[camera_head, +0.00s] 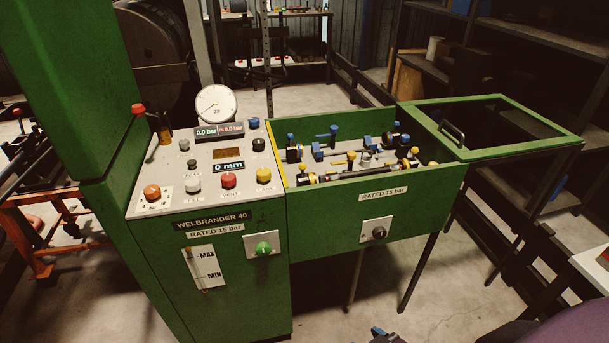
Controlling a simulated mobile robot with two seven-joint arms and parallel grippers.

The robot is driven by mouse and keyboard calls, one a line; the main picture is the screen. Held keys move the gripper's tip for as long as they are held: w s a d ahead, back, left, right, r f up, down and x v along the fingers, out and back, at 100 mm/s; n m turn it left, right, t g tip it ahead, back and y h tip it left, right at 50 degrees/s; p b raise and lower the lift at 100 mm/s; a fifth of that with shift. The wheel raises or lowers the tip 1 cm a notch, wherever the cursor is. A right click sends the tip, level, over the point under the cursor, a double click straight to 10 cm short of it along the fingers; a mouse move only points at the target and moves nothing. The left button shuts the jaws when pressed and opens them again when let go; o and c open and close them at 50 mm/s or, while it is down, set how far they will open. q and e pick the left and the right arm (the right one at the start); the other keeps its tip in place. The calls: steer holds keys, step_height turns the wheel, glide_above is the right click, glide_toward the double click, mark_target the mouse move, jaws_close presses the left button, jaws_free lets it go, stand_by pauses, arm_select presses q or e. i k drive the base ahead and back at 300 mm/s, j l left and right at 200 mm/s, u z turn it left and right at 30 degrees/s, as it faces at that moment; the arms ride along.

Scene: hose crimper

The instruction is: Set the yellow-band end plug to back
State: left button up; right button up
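The green test bench has an open trough (355,208) holding a row of blue-marked fittings at the back and yellow-marked fittings at the front. A dark hose or bar lies along the front row. A yellow-marked end piece (313,178) shows at its left and another yellow piece (414,151) at its right. Yellow knobs (351,156) stand between them. The parts are small, so I cannot tell which is the yellow-band end plug or how it is set.
The trough's framed lid (490,105) stands open to the right. The control panel (205,165) at left carries coloured knobs, a gauge (216,104) and a red-topped lever (138,109). A small dark and blue piece (385,335) at the bottom edge is unclear. Shelves stand behind right.

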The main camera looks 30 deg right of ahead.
mark_target(409, 162)
steer(key=k+l+z, duration=0.1)
steer(key=z, duration=1.35)
